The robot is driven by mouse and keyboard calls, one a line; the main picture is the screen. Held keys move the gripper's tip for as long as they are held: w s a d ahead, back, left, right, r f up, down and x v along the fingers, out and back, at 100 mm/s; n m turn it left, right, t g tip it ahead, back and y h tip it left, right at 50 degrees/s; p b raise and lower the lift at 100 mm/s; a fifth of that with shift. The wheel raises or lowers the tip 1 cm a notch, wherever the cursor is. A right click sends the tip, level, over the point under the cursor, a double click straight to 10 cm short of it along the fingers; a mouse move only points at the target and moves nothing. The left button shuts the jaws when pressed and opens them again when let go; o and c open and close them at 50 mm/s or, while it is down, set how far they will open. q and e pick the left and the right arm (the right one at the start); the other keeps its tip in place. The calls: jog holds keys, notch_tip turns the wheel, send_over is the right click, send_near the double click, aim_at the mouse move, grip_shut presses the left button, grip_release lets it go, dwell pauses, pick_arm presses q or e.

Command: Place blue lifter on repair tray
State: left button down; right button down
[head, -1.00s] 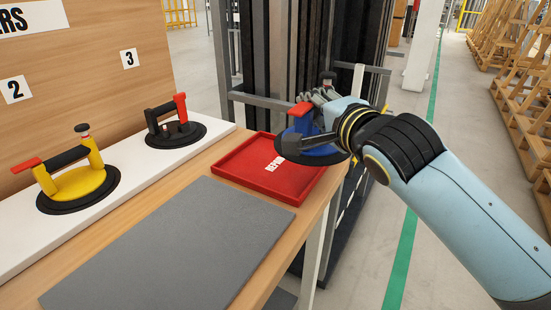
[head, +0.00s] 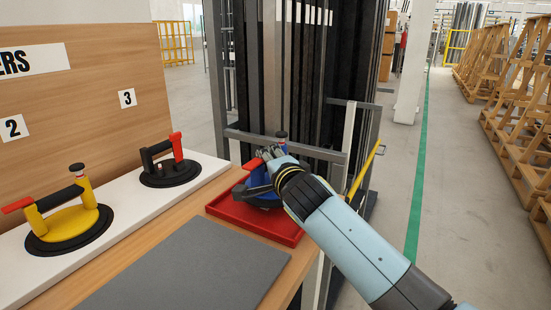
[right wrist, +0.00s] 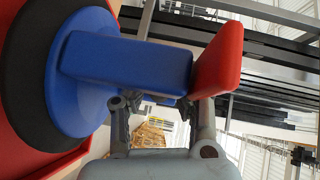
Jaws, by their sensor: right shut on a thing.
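The blue lifter (head: 257,179) has a blue body, a red end, and a round black suction pad. It is over the red repair tray (head: 237,215), pad down; I cannot tell whether the pad touches the tray floor. My right gripper (head: 270,154) is shut on the lifter's blue handle from above. In the right wrist view the fingers (right wrist: 160,104) straddle the blue handle (right wrist: 128,62), near its red end, and red tray surface (right wrist: 12,150) shows beside the black pad. The lifter hides the tray's white lettering. My left gripper is not in view.
A yellow lifter (head: 72,222) and a black lifter with a red end (head: 168,170) stand on a white shelf strip (head: 122,198) at left. A grey mat (head: 190,272) lies clear before the tray. A metal rack (head: 345,125) stands close behind the tray.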

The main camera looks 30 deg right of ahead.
jog(key=shift+f+b, duration=0.4)
jog(key=shift+f, duration=1.15)
jog(key=shift+f, duration=0.15)
jog(key=c, duration=1.2)
grip_release()
jog(key=shift+f, duration=0.1)
jog(key=shift+o, duration=0.2)
jog(key=shift+s, duration=0.25)
jog(key=v, duration=1.1)
jog(key=shift+s+a+b, duration=0.1)
jog(key=shift+s+b, duration=0.25)
